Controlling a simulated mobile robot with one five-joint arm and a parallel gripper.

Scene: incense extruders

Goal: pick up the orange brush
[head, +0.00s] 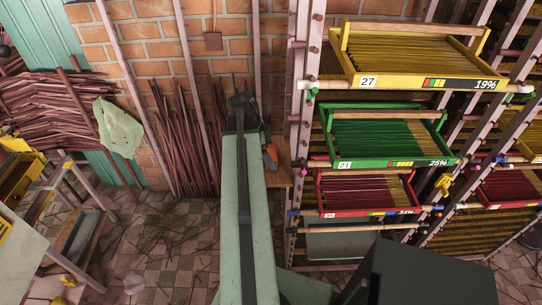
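A small orange thing (271,152), which may be the orange brush, shows just right of my arm, at a small wooden surface (283,172). My arm hides part of it, so its full shape cannot be made out. My gripper (240,100) is the dark end of my arm, in front of the brick wall. In the picture it sits above and left of the orange thing, apart from it. Its fingers are too small and dark to tell whether they are open or shut.
A rack on the right holds a yellow tray (413,83), a green tray (385,160) and a red tray (368,211) of sticks. Bundles of dark red sticks (185,150) lean on the wall. A table (25,255) stands at lower left. The tiled floor (170,245) between is mostly clear.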

